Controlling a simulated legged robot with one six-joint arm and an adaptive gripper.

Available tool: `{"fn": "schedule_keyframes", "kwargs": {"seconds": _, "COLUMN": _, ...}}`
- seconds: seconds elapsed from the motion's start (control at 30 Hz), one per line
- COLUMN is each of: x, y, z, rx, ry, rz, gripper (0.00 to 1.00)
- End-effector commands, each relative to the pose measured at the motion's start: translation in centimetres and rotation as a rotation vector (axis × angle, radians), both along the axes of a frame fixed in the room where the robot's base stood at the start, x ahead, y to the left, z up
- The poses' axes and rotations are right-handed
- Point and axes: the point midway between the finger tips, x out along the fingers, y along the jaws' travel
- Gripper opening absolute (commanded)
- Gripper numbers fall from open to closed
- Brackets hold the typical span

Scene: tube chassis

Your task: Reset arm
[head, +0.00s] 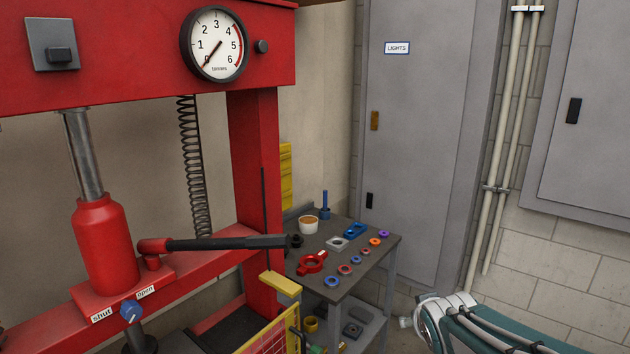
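Part of my arm, teal and white with dark cables along it, shows at the bottom right of the head view. It lies low, in front of the grey cabinet and the block wall. I cannot make out my gripper's fingers in this view, so whether it is open or shut is hidden. No object is seen in its grasp.
A red press (258,160) with a gauge (216,45), a black-handled lever (225,243) and a blue knob (131,311) fills the left. A small bench (351,281) holding several rings and a cup (308,226) stands mid-view, before a grey cabinet (415,130).

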Motion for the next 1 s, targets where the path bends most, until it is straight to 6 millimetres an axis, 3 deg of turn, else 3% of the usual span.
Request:
{"fn": "schedule_keyframes", "kwargs": {"seconds": 0.2, "x": -8.3, "y": 1.1, "z": 1.6, "rx": 0.065, "ry": 0.119, "rz": -0.066, "gripper": 0.79}}
{"fn": "schedule_keyframes", "kwargs": {"seconds": 0.4, "x": -15.7, "y": 2.8, "z": 1.5, "rx": 0.144, "ry": 0.242, "rz": -0.082, "gripper": 0.79}}
{"fn": "schedule_keyframes", "kwargs": {"seconds": 0.5, "x": -18.5, "y": 3.5, "z": 1.2, "rx": 0.178, "ry": 0.292, "rz": -0.079, "gripper": 0.79}}
{"fn": "schedule_keyframes", "kwargs": {"seconds": 0.67, "x": -20.6, "y": 4.1, "z": 0.8, "rx": 0.202, "ry": 0.334, "rz": -0.072, "gripper": 0.79}}
{"fn": "schedule_keyframes", "kwargs": {"seconds": 1.0, "x": -20.7, "y": 4.2, "z": 0.8, "rx": 0.202, "ry": 0.337, "rz": -0.071, "gripper": 0.79}}
